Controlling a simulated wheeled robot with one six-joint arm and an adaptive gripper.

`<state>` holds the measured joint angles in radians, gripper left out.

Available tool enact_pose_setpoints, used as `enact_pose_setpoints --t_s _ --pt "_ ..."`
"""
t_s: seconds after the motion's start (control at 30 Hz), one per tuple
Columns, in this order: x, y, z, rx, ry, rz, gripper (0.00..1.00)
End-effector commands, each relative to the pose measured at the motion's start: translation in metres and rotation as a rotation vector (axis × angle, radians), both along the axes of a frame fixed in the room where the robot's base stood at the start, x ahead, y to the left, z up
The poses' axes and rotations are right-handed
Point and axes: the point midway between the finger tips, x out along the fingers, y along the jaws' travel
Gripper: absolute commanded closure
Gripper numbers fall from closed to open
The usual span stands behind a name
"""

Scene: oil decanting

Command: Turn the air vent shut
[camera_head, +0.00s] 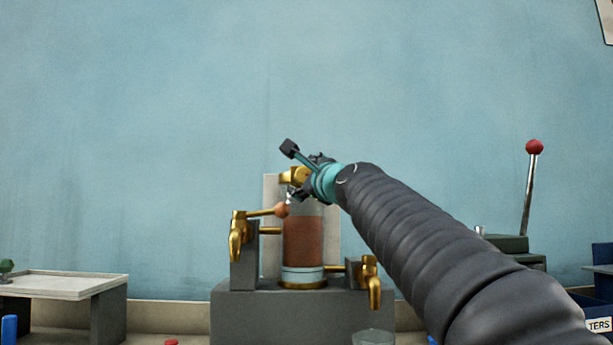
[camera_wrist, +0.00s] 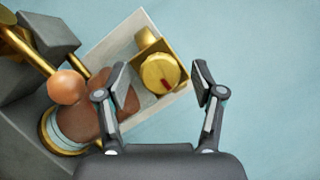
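A round brass knob with a red mark (camera_wrist: 160,73) sits on a brass block at the top of the decanter, and looks like the air vent. In the head view, the brass vent (camera_head: 293,175) is partly covered by my gripper. The glass decanter (camera_head: 303,240) holds reddish-brown oil. My gripper (camera_wrist: 160,84) is open and empty. In the wrist view its two fingers appear on either side of the knob, with space between each finger and it. I cannot tell how far the fingertips are from the knob.
A brass tap (camera_head: 238,238) with a ball-ended lever stands left of the decanter, and another brass tap (camera_head: 372,280) at lower right. A glass beaker (camera_head: 373,337) is below it. A red-knobbed lever (camera_head: 533,160) stands right, a pale tray table (camera_head: 60,285) left.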

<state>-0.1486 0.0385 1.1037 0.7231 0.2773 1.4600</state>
Motion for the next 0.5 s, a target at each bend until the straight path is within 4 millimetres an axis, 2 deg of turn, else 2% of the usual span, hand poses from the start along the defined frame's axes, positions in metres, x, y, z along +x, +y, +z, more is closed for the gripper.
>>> enact_pose_setpoints --t_s 0.03,0.2,0.23,0.5 --pt "-0.0001 0.0000 0.0000 0.000 0.000 0.000 0.45" --pt "-0.0002 0.0000 -0.0001 0.000 0.000 0.000 0.87" --pt "-0.0002 0.0000 -0.0001 0.000 0.000 0.000 0.92" --pt "-0.0001 -0.0001 -0.0002 -0.019 0.001 0.000 0.92"
